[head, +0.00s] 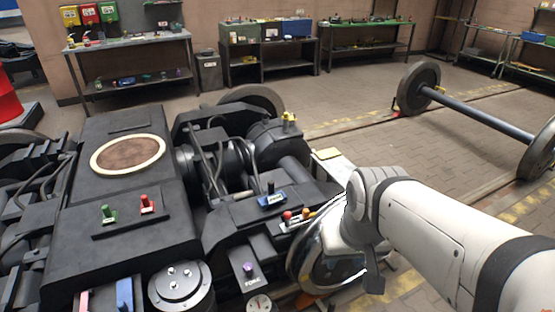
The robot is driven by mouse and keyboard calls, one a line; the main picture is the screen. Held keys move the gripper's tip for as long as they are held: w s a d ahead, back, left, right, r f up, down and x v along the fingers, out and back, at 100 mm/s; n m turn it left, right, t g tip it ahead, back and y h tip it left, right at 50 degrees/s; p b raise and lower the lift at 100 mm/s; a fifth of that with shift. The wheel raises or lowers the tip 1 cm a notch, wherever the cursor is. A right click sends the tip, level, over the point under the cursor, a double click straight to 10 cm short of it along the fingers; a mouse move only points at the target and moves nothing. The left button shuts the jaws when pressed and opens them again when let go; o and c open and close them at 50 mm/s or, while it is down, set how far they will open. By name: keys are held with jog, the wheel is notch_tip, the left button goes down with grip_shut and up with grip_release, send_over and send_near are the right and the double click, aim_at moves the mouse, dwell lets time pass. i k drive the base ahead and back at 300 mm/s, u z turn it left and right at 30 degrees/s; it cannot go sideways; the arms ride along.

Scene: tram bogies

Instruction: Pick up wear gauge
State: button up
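My gripper (372,278) is the dark end of the white arm, pointing down at the right of the bogie, in front of a shiny wheel (318,262). Its fingers are seen edge-on and partly cut off from view, so their opening does not show. I cannot tell for sure which item is the wear gauge. Small items lie on the bogie frame: a blue block with a black knob (271,197), a tool with red and orange ends (298,216), and a white round dial (258,304) at the bottom edge. None of them is visibly held.
The bogie (125,230) carries a green piece (107,213) and a red piece (147,204) on its dark top. A yellow item (289,119) stands farther back. A loose wheelset (480,115) stands at the right. Workbenches (130,40) line the wall. The floor between is clear.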

aim_at(272, 199)
jog(key=u, duration=0.05)
jog(key=i, duration=1)
jog(key=z, duration=0.1)
